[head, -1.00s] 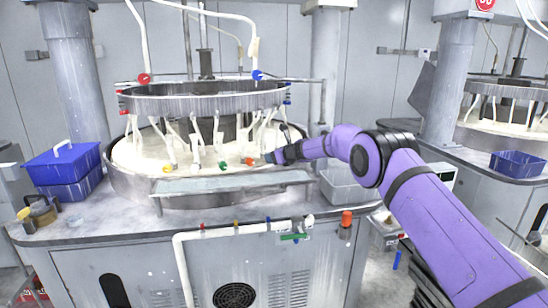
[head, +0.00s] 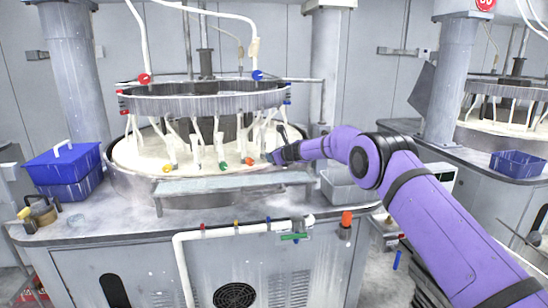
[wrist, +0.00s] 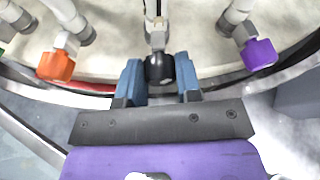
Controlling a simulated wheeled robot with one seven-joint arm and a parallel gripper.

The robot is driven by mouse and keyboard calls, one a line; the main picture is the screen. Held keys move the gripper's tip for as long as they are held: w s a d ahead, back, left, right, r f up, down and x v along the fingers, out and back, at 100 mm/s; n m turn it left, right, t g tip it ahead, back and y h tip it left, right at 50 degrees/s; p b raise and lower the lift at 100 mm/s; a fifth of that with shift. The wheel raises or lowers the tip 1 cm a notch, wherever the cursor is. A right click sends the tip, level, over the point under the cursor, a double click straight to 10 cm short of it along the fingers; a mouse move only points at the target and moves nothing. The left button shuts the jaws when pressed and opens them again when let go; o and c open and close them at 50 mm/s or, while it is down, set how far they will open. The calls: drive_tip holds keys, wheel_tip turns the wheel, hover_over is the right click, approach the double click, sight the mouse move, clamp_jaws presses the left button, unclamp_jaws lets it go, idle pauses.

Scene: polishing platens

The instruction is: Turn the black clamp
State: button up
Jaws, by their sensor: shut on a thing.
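The black clamp (wrist: 159,68) is at the top middle of the wrist view, a dark knob under a metal fitting on a white tube. My gripper (wrist: 159,77) has its two blue fingers on either side of the clamp and is shut on it. In the head view my gripper (head: 271,158) is at the right front of the round platen, and the black clamp cannot be made out there. An orange clamp (wrist: 55,66) sits to the left in the wrist view and a purple clamp (wrist: 257,54) to the right.
The platen basin (head: 135,180) has a raised rim, with a metal ring (head: 205,104) and several white tubes above. A flat ledge (head: 230,183) runs along its front. A green clamp (head: 223,165) and a yellow clamp (head: 168,168) are further left. Blue boxes (head: 62,170) stand at the left.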

idle(0.3)
drive_tip(key=o, duration=0.9)
drive_tip(key=v, duration=1)
drive_tip(key=shift+s+d+r, duration=0.1)
drive_tip(key=shift+s+d, duration=0.05)
drive_tip(key=shift+s, duration=0.2)
